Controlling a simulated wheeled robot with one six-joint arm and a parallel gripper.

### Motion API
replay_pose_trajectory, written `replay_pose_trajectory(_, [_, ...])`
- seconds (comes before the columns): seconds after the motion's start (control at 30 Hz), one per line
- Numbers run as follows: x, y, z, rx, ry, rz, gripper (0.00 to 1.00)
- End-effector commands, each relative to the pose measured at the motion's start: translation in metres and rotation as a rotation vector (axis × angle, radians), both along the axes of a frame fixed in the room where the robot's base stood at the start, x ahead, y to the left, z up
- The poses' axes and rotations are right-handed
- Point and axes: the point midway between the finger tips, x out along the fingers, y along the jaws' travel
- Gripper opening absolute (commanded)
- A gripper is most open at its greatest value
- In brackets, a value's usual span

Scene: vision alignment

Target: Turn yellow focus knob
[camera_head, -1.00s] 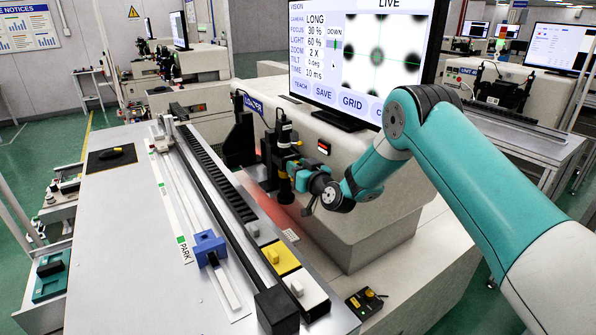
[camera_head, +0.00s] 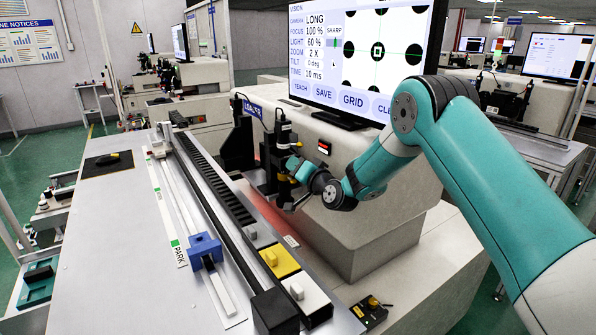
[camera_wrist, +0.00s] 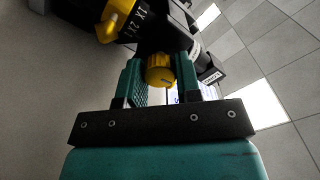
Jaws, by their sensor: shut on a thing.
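The yellow focus knob (camera_wrist: 159,72) is a small ribbed knob on the black lens body, in the middle of the wrist view. My gripper (camera_wrist: 160,78) has its two green fingers on either side of it and is shut on it. In the head view my gripper (camera_head: 298,172) is at the black camera column (camera_head: 283,150), and the knob is mostly hidden there. The monitor (camera_head: 388,62) reads FOCUS 100 % and SHARP, with crisp black dots and a small square mark at the centre dot.
A larger yellow ring (camera_wrist: 121,20) marked 1X 2X sits just above left of the knob. A long rail (camera_head: 215,190) with a blue block (camera_head: 205,248) runs along the bench. A small black control box (camera_head: 370,311) lies at the front right.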

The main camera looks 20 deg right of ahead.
Motion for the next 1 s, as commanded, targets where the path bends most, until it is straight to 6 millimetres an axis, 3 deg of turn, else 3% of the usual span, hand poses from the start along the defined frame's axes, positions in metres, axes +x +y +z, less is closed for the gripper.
replay_pose_trajectory(0.53, [0.0000, -0.0010, -0.0002, 0.023, 0.009, -0.001, 0.08])
replay_pose_trajectory(0.57, [0.0000, -0.0010, -0.0002, 0.023, 0.009, -0.001, 0.38])
replay_pose_trajectory(0.63, [0.0000, -0.0009, -0.0002, 0.023, 0.009, -0.001, 0.54])
replay_pose_trajectory(1.0, [-0.0036, -0.0016, -0.0012, 0.024, 0.008, 0.000, 0.57])
